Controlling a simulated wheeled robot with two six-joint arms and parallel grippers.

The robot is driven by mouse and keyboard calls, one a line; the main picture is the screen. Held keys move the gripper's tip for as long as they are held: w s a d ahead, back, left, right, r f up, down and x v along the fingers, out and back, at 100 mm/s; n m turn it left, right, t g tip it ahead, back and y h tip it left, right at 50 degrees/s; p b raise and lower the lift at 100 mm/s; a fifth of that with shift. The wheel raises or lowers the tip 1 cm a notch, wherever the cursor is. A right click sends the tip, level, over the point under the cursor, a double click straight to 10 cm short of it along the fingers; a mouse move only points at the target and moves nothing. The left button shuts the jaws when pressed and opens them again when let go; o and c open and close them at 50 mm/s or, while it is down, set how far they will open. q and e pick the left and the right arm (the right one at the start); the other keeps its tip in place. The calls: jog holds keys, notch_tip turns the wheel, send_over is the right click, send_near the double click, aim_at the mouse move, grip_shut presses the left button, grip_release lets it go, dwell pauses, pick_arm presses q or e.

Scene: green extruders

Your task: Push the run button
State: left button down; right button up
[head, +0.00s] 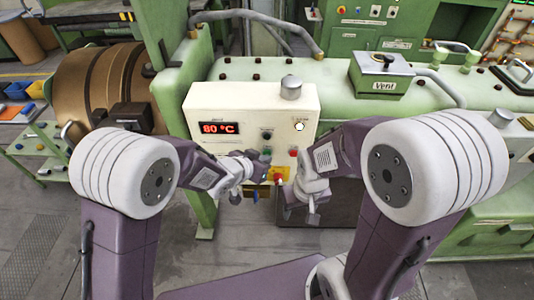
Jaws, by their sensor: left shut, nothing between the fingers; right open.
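A cream control box (225,98) on the green machine carries a red display reading 80 °C (219,128). A small green button (266,151), which looks like the run button, is on its lower front; its label is too small to read. My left gripper (262,168) is shut and empty, just below the green button; I cannot tell whether it touches the panel. My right gripper (301,212) is open and empty, lower and to the right, in front of the machine.
Near the green button are a dark knob (266,134), a red button (293,152), a white round light (299,127) and a red stop button on yellow (279,174). A green trolley (45,152) stands left. Grey floor is open at lower left.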

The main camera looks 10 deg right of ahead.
pick_arm(q)
jog(key=shift+w, duration=0.2)
dwell(0.4)
jog(key=shift+s, duration=0.15)
jog(key=shift+s+a+b, duration=0.15)
jog(key=shift+s+b, duration=0.15)
jog(key=shift+s, duration=0.35)
jog(key=shift+s, duration=0.1)
jog(key=s+b, duration=0.1)
jog(key=s, duration=0.1)
jog(key=s+a+b, duration=0.1)
jog(key=s, duration=0.1)
jog(key=shift+s+a, duration=0.2)
jog(key=shift+s, duration=0.1)
